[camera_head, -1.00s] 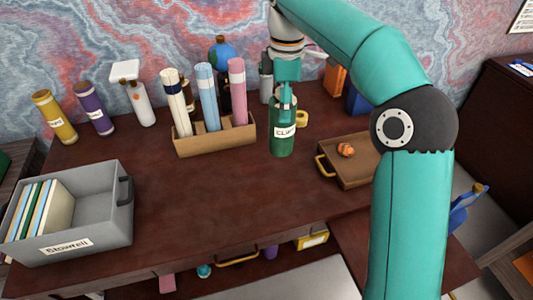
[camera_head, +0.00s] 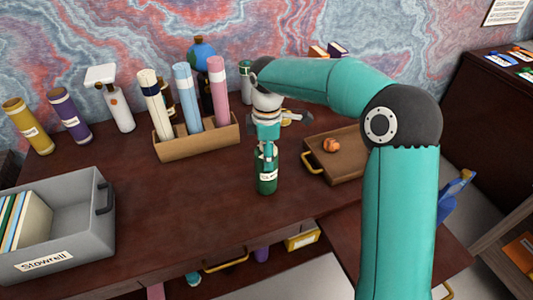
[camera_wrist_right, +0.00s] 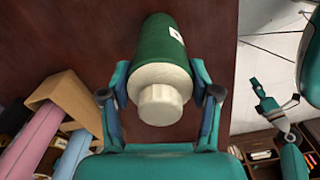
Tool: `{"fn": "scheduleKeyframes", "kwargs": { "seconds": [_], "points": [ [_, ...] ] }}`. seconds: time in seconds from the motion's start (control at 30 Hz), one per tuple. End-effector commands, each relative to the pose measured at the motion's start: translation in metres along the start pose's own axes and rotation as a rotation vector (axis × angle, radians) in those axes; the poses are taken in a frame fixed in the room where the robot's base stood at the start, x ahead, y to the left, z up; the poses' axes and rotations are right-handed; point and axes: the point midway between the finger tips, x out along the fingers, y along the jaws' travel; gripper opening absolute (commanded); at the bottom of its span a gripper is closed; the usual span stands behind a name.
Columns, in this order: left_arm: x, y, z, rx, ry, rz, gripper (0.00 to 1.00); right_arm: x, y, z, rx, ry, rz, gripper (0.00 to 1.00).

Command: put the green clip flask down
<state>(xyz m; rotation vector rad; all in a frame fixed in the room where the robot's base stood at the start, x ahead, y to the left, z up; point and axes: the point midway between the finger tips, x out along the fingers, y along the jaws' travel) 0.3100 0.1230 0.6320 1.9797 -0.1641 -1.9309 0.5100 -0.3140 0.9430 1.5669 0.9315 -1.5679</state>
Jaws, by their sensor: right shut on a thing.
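The green clip flask (camera_head: 266,183) is upright over the dark desk, right of and nearer than the tube holder in the head view. I cannot tell whether its base touches the desk. My right gripper (camera_head: 269,150) is shut on its upper part from above. In the right wrist view the flask's green body (camera_wrist_right: 160,45) and pale cap (camera_wrist_right: 160,102) lie between the two fingers (camera_wrist_right: 162,95). Part of its label shows. My left gripper (camera_wrist_right: 263,98) appears small at the right of the wrist view, with its finger opening unclear; it is outside the head view.
A cardboard holder (camera_head: 197,144) with several tubes stands behind left. A brown tray (camera_head: 345,150) with an orange item (camera_head: 332,146) is to the right. A grey bin (camera_head: 75,215) is at front left. Bare desk (camera_head: 185,205) lies between bin and flask.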

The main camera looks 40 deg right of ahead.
Motion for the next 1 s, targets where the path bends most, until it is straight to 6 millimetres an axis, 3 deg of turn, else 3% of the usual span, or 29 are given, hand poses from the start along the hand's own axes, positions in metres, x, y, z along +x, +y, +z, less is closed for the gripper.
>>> {"fn": "scheduleKeyframes", "kwargs": {
  "seconds": [0.33,0.37,0.5,0.83,1.0],
  "points": [
    [0.002,-0.001,0.0,0.0,0.0,0.0,0.86,0.004,0.0,0.0,0.0,0.0,0.001,0.0],
    [0.001,0.0,0.0,0.0,0.0,0.0,0.86,0.003,0.0,0.0,0.0,0.0,0.0,0.65],
    [0.001,0.0,0.0,0.0,0.0,0.0,0.86,0.003,0.0,0.0,0.0,0.0,0.0,0.87],
    [0.0,0.0,0.0,0.0,0.0,0.0,0.86,0.002,0.0,0.0,0.0,0.0,0.0,0.87],
    [-0.001,0.0,0.0,0.0,0.0,0.0,0.86,-0.011,0.001,-0.001,-0.001,0.001,0.002,0.87]
  ]
}}
